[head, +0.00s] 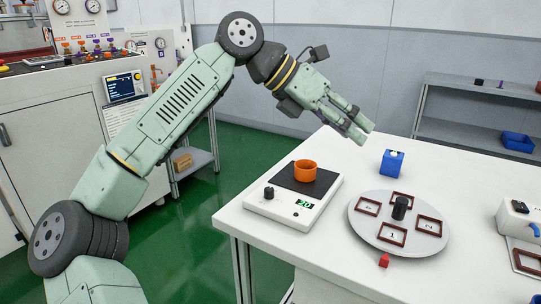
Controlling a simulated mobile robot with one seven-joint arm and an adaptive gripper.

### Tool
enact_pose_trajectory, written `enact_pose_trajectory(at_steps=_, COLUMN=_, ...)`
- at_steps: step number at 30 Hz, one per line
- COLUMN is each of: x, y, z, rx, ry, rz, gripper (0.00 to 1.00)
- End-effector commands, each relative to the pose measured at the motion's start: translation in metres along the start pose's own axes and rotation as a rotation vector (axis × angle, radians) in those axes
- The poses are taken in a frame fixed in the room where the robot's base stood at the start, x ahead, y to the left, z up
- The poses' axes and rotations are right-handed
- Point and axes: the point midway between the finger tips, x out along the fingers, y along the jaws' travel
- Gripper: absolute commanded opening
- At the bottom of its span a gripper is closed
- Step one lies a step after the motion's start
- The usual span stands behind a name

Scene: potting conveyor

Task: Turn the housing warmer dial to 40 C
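The housing warmer appears to be the white box (287,210) with a dark top plate on the table's left end; an orange ring-shaped housing (305,171) sits on that plate. A small black dial (269,192) is on its left front side; its pointer is too small to read. A green display (304,204) on the front shows what looks like 20. My gripper (363,134) is in the air above the table, behind and to the right of the warmer, apart from everything. Its fingers look close together; any gap between the tips is unclear.
A round white turntable (372,232) with several brown frames and a black central knob stands right of the warmer. A blue block (392,163) stands behind it and a red piece (384,260) at its front. A white device (519,222) is at the right edge.

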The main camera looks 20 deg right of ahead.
Motion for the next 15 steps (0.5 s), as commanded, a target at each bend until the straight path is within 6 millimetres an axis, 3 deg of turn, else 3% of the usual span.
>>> enact_pose_trajectory(at_steps=1, x=0.004, y=0.026, z=-0.013, rx=-0.039, ry=0.158, rz=0.100, gripper=0.40)
enact_pose_trajectory(at_steps=3, x=-0.003, y=0.057, z=-0.037, rx=-0.100, ry=0.348, rz=0.220, gripper=0.40)
enact_pose_trajectory(at_steps=6, x=-0.029, y=0.085, z=-0.062, rx=-0.186, ry=0.553, rz=0.362, gripper=0.40)
enact_pose_trajectory(at_steps=11, x=-0.067, y=0.098, z=-0.082, rx=-0.283, ry=0.725, rz=0.492, gripper=0.40)
enact_pose_trajectory(at_steps=15, x=-0.073, y=0.103, z=-0.092, rx=-0.309, ry=0.766, rz=0.521, gripper=0.40)
